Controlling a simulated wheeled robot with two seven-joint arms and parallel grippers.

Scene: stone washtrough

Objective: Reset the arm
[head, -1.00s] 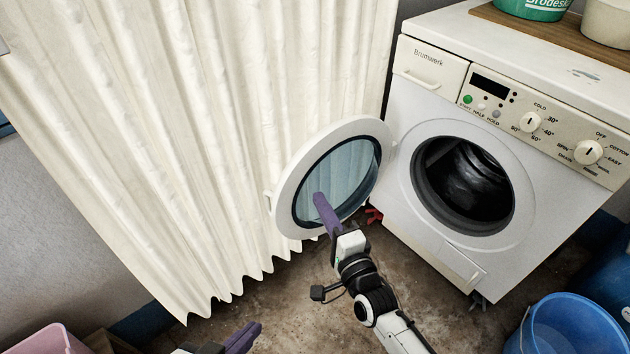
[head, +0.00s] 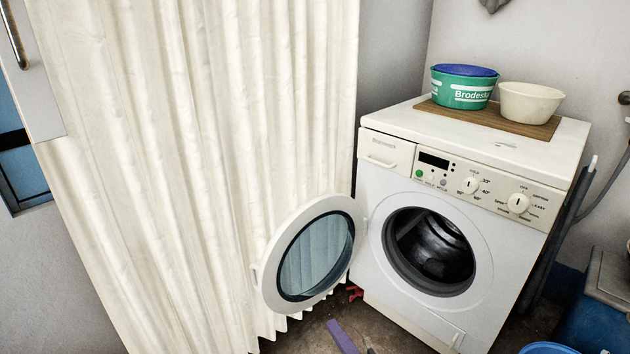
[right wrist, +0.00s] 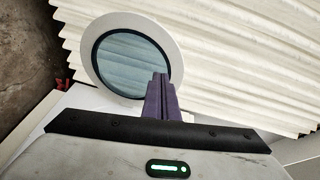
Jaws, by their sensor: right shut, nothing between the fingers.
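My right gripper (head: 342,338) shows only as a purple finger tip at the bottom edge of the head view, below the washer's open door. In the right wrist view its purple fingers (right wrist: 161,97) are shut together with nothing between them, and the round door (right wrist: 133,55) stands beyond them. In the head view the washing machine (head: 400,260) is white, and its door (head: 270,272) hangs wide open to the left. The drum (head: 430,250) looks dark inside. My left gripper is out of view in the head view.
A cream curtain (head: 170,170) hangs left of the machine, close behind the open door. A green tub (head: 460,92) and a cream bowl (head: 530,103) stand on a wooden board (head: 440,111) on the machine. A blue bucket (head: 548,349) is at the bottom right.

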